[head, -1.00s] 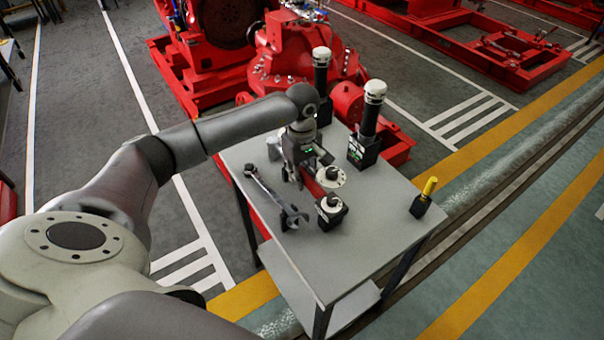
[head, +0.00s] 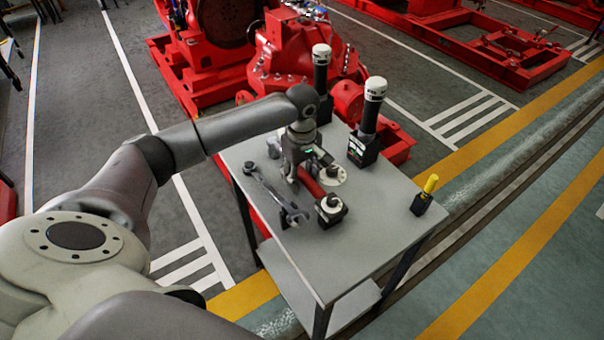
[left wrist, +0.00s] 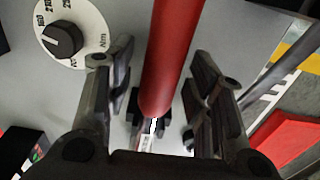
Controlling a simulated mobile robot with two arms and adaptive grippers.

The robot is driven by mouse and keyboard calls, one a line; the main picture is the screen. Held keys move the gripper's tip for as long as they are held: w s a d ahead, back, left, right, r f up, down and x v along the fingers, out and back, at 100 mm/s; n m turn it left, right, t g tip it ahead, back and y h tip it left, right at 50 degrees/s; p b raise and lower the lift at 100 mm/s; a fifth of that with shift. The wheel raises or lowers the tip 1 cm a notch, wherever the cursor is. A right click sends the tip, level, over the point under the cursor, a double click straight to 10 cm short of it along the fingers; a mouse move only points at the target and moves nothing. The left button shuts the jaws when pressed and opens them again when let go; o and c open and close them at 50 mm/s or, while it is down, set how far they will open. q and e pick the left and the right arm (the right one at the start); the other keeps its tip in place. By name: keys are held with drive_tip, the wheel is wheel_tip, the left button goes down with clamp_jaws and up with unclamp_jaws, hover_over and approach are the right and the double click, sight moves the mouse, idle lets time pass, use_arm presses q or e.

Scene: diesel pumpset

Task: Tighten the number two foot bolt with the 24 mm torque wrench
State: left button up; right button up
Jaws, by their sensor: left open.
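My left gripper (head: 291,176) is over the left part of the table. A red handle (head: 311,183) lies beside its fingers. In the left wrist view, my open left gripper (left wrist: 160,62) has one finger on each side of the red handle (left wrist: 170,55), with gaps on both sides. I cannot tell whether this handle belongs to the 24 mm torque wrench; no size mark is readable. A long grey wrench (head: 268,192) lies on the table left of the gripper. The number two foot bolt cannot be made out. My right gripper is not in view.
The red pumpset (head: 300,55) stands behind. The table's front right is clear.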

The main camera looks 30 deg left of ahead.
sight(302, 171)
use_arm(q)
wheel_tip(302, 171, up, 12)
idle(0.5)
idle(0.4)
